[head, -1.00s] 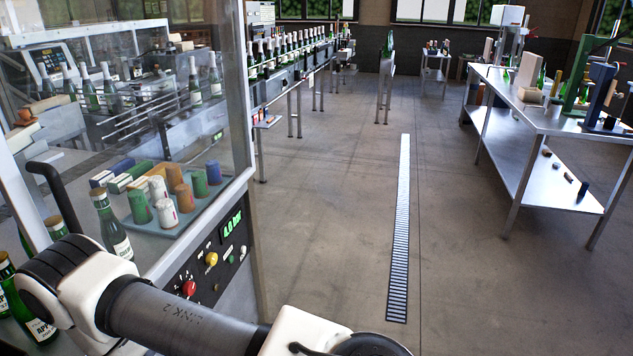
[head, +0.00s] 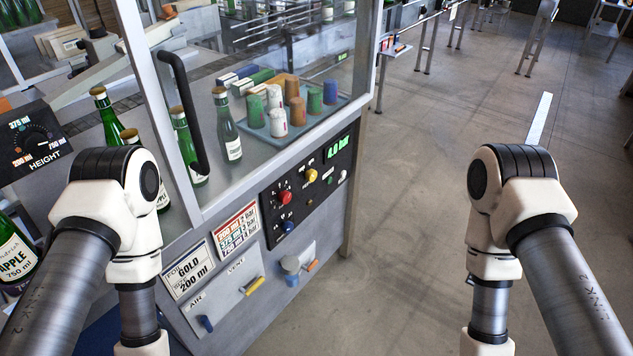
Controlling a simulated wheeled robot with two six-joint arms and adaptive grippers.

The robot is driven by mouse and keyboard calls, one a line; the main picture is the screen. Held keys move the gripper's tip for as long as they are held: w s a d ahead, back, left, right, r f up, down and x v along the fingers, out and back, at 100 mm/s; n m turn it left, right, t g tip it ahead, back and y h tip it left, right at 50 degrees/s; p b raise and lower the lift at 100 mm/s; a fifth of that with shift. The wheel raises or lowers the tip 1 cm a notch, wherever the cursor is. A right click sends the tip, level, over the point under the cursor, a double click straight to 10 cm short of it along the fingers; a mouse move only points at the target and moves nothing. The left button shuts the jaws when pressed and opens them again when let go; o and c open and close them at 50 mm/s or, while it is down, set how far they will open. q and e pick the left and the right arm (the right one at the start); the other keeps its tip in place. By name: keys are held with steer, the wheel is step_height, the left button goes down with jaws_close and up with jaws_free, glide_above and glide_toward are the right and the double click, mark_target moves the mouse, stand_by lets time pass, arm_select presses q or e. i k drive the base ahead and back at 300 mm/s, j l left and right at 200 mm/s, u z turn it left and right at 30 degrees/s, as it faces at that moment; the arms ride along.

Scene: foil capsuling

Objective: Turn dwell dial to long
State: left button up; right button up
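A dark control panel (head: 312,187) is on the front of the machine. It carries a red knob (head: 284,197), a yellow knob (head: 311,175) and a blue knob (head: 288,227), with a green lit display (head: 339,147) at its upper right. The knob labels are too small to read, so I cannot tell which is the dwell dial or where it points. My two arms reach down at the left and right of the head view. Both grippers are below the picture edge and out of view.
A HEIGHT dial panel (head: 35,142) stands at the far left beside green bottles. Below the control panel are a pressure card (head: 237,229), a GOLD 200 ml card (head: 188,271) and AIR and VENT valves (head: 254,286). A black door handle (head: 184,110) sticks out. Floor at right is clear.

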mark_target(287, 227)
steer(key=i+l+u, duration=0.15)
steer(key=l, duration=0.65)
steer(key=i+l+u, duration=0.2)
steer(key=l, duration=0.6)
steer(key=i+l+u, duration=0.15)
steer(key=l, duration=0.65)
steer(key=i+l+u, duration=0.2)
steer(key=l, duration=0.65)
steer(key=k+j, duration=0.05)
steer(key=k, duration=0.05)
